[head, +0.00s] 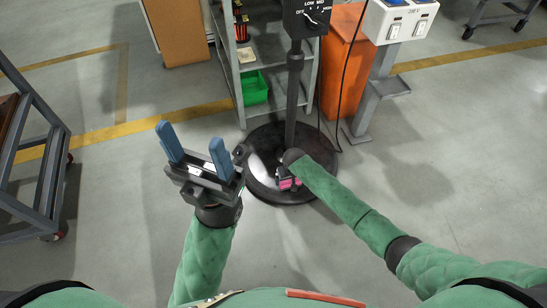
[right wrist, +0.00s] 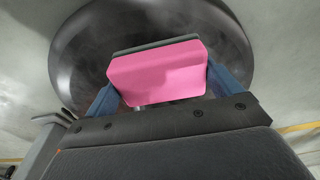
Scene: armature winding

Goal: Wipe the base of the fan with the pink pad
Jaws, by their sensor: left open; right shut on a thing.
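The fan's round black base (head: 265,150) stands on the floor in the head view, with a pale bright patch at its left side and the fan's post rising from it. My right gripper (head: 288,182) is over the near part of the base. It is shut on the pink pad (right wrist: 158,72), which sits between its blue fingers in the right wrist view. The base (right wrist: 85,50) fills the area behind the pad there. I cannot tell whether the pad touches the base. My left gripper (head: 195,148) is open and empty, raised left of the base.
A grey shelf (head: 228,70) with a green bin (head: 254,88) stands behind the base. An orange bin (head: 345,65) and a grey stand (head: 375,100) are at the back right. A cart (head: 35,150) is at far left. A dark cable hangs beside the post. Floor at right is clear.

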